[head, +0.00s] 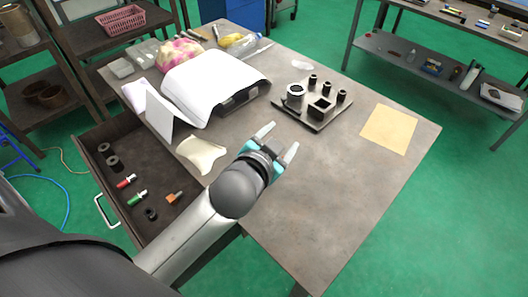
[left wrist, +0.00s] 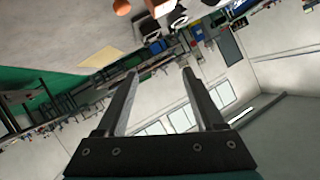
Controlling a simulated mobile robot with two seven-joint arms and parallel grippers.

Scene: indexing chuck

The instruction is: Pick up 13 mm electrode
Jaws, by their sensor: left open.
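No electrode size can be read, so I cannot tell which piece is the 13 mm one. A small orange-tipped piece (head: 174,197) lies in the open drawer (head: 185,222), near a red-and-white piece (head: 125,182) and a green-and-white piece (head: 137,197). A dark fixture plate (head: 314,122) on the table bears a ring-shaped chuck (head: 295,93), a square block and several black holders. My left gripper (head: 279,141) is open and empty above the table, on the near side of the plate. Its spread fingers also show in the left wrist view (left wrist: 161,74). My right gripper is not in view.
A white curved cover (head: 208,82) and a cream sheet (head: 201,153) lie left of the gripper. A tan sheet (head: 388,129) lies at the right. The near right tabletop (head: 325,205) is clear. Dark rings lie in the drawer. A second bench stands behind.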

